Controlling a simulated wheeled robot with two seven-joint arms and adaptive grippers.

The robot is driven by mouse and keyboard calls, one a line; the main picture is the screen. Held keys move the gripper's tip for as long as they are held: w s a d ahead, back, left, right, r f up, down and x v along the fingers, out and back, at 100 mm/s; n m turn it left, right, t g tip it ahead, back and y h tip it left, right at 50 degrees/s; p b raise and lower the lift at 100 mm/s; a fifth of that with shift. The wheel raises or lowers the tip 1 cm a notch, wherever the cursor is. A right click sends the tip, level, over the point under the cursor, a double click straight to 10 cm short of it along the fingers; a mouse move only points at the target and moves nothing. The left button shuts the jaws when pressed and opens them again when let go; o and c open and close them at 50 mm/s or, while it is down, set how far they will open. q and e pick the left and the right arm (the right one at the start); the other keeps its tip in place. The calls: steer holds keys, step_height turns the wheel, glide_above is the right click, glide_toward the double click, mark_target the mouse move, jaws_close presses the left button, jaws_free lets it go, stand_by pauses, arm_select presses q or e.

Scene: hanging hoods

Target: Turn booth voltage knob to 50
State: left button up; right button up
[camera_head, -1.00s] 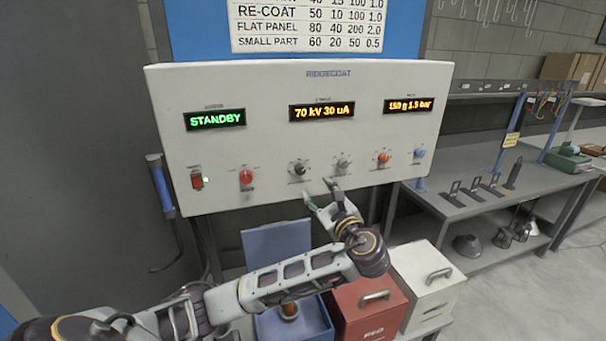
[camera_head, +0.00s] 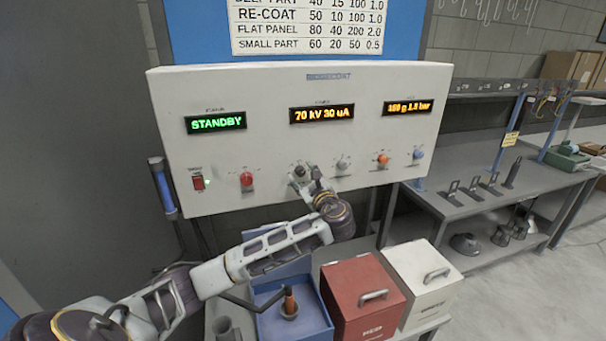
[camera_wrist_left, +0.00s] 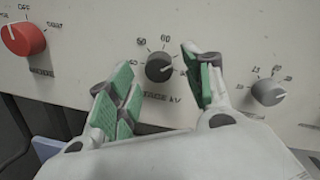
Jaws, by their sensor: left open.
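The black voltage knob (camera_head: 299,171) is on the lower middle of the white control panel (camera_head: 270,145). In the left wrist view the knob (camera_wrist_left: 159,68) shows between my finger pads, above lettering ending in "AGE kV", with "60" printed above it. My left gripper (camera_head: 305,176) is open with its fingertips at the knob; in the wrist view its green-padded fingers (camera_wrist_left: 160,85) stand to either side, apart from it. The display (camera_head: 322,114) above reads "70 kV 30 uA". My right gripper is not in view.
A red knob (camera_head: 247,179) is left of the voltage knob; a grey knob (camera_head: 343,164) and an orange knob (camera_head: 382,160) are to its right. A blue bin (camera_head: 318,320), a red box (camera_head: 362,300) and a white box (camera_head: 425,280) stand below the panel.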

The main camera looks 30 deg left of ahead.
arm_select(q)
steer(key=shift+w+a, duration=0.45)
steer(key=shift+a, duration=0.15)
steer(key=c, duration=1)
